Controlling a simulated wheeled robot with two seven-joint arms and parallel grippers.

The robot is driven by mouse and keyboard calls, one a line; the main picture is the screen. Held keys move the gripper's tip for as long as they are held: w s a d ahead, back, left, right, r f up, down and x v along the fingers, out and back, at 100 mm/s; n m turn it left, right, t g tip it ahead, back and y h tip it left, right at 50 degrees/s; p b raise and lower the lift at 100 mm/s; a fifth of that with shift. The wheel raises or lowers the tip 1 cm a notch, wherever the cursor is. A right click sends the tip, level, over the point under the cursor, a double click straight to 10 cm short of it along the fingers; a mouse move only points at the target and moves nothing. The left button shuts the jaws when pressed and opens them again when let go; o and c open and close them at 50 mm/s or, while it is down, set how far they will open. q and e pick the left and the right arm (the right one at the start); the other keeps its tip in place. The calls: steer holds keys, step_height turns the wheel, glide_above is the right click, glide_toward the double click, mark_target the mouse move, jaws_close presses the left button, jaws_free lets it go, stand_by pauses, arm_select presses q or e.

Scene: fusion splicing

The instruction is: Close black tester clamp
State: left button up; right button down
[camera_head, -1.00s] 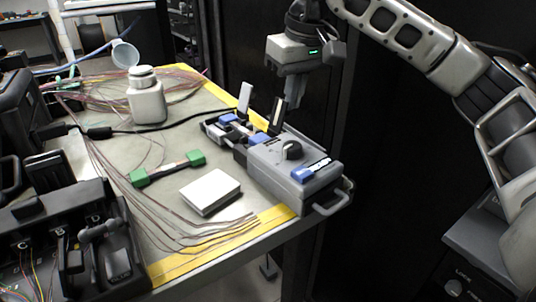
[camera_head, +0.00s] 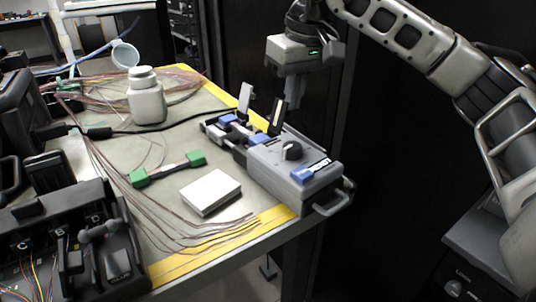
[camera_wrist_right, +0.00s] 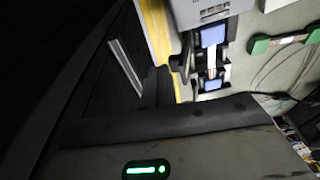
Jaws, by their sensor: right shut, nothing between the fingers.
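The grey tester (camera_head: 300,178) with a dark knob stands at the right edge of the table. Its black clamp lid (camera_head: 277,117) stands up, open. A white clamp lid (camera_head: 244,97) also stands up farther back on it. In the right wrist view the tester (camera_wrist_right: 200,12) is at the top, with the black clamp lid (camera_wrist_right: 181,62) beside the blue-and-white clamp parts. My right gripper (camera_head: 297,103) is shut and empty, above and just right of the black lid. I cannot tell whether it touches the lid. My left gripper is not in view.
A white block (camera_head: 211,191), a green-ended tool (camera_head: 168,170) and a white bottle (camera_head: 147,98) are on the table. Thin fibres run along it. A black splicer (camera_head: 70,240) stands at the left. Dark cabinets stand behind my right arm.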

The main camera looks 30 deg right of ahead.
mark_target(282, 104)
steer(key=shift+f, duration=0.15)
stand_by(0.4)
steer(key=shift+f+b, duration=0.3)
steer(key=shift+f, duration=0.35)
steer(key=shift+a, duration=0.1)
steer(key=shift+s+a+f, duration=0.1)
steer(key=shift+s+a, duration=0.1)
steer(key=shift+a, duration=0.5)
steer(key=shift+s+a, duration=0.15)
steer(key=shift+a, duration=0.85)
steer(key=shift+s+a+p, duration=0.15)
steer(key=shift+a+p, duration=0.3)
steer(key=shift+a, duration=0.55)
